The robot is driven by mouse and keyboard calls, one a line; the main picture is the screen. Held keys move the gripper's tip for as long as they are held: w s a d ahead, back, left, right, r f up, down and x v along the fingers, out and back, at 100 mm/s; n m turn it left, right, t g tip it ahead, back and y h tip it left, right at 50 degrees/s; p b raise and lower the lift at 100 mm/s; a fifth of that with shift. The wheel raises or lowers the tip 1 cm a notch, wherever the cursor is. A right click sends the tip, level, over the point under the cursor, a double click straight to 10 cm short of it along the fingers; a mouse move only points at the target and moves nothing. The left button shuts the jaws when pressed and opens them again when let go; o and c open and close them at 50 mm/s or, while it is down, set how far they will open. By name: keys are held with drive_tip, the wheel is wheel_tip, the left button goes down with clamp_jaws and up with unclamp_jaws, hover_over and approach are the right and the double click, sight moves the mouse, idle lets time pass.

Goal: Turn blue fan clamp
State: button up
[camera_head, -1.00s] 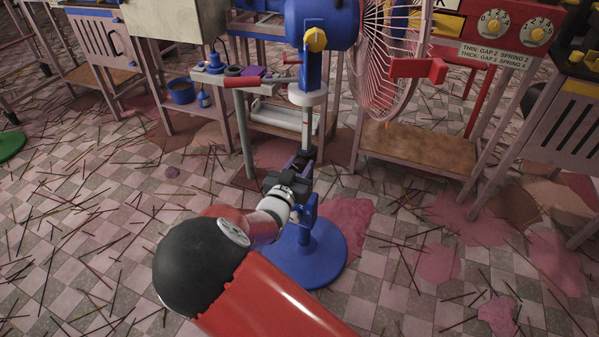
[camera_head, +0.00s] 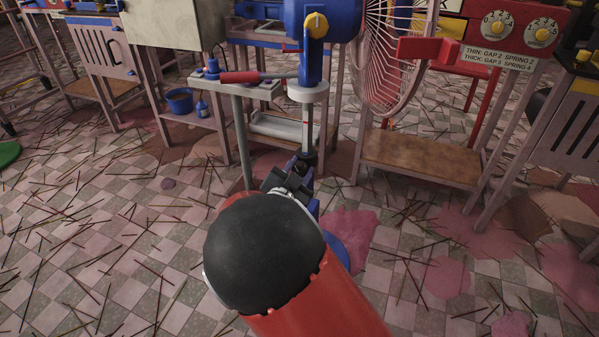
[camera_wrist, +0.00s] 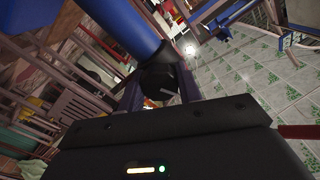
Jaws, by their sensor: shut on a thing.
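The blue fan stands upright on a thin grey pole, with a blue motor housing (camera_head: 345,12) and a pink wire guard (camera_head: 385,75). Its round blue base is mostly hidden behind my arm. The clamp (camera_head: 308,160) sits low on the pole and looks dark and blue. My gripper (camera_head: 290,177) reaches it from the front and is shut on it. In the wrist view, my gripper's fingers (camera_wrist: 160,92) stand either side of a dark knob (camera_wrist: 157,78), just below a large blue tube (camera_wrist: 125,28). My arm hides part of the clamp in the head view.
A work stand with a red handle (camera_head: 240,77) is left of the pole. Incense sticks litter the tiled floor. The floor in front is otherwise open.

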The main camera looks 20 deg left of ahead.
drive_tip(key=o, duration=1)
drive_tip(key=shift+s+a, duration=0.2)
drive_tip(key=shift+s, duration=1.8)
drive_tip(key=shift+s+a, duration=0.15)
drive_tip(key=shift+s, duration=1.8)
